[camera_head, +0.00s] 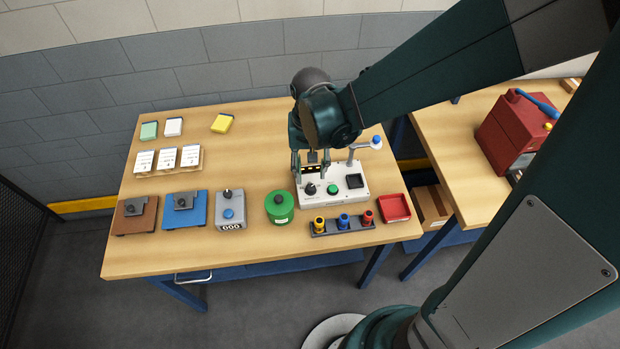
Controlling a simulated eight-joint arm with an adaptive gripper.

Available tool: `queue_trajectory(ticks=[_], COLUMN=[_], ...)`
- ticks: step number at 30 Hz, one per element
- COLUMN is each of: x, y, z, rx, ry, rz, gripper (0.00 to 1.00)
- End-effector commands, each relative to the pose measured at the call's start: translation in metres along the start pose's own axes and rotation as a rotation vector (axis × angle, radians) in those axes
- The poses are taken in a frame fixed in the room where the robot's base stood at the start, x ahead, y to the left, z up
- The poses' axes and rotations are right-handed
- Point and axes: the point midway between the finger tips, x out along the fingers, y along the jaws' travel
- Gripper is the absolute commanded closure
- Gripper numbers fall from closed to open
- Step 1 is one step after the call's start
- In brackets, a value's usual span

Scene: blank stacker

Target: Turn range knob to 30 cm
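A white control box (340,198) stands on the wooden table, right of centre. A black knob (310,188) is at the left of its top face, beside a green button (333,189) and a black square part (354,181). The marks near the knob are too small to read, so its setting cannot be told. My gripper (312,174) points down over the back left of the box, just behind and above the knob. Its two fingers look apart, with nothing seen between them. Whether a finger touches the box cannot be told. The gripper partly hides a dark display with orange marks (311,169).
A green round container (279,207) stands left of the box. A rack (342,227) with yellow, blue and red pieces is in front, a red tray (394,208) to the right. A blue-tipped lever (376,143) rises behind. A grey counter box (230,210) stands further left.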

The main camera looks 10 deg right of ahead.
Motion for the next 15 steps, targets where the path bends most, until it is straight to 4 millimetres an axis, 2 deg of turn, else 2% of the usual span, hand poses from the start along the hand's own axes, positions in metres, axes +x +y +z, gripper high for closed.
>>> queue_trajectory(ticks=[8, 15], x=[0.013, 0.034], y=[0.0, 0.0], z=[0.0, 0.0], rx=[0.0, 0.0], ry=[0.0, 0.0], rz=[0.0, 0.0], gripper=[0.66, 0.66])
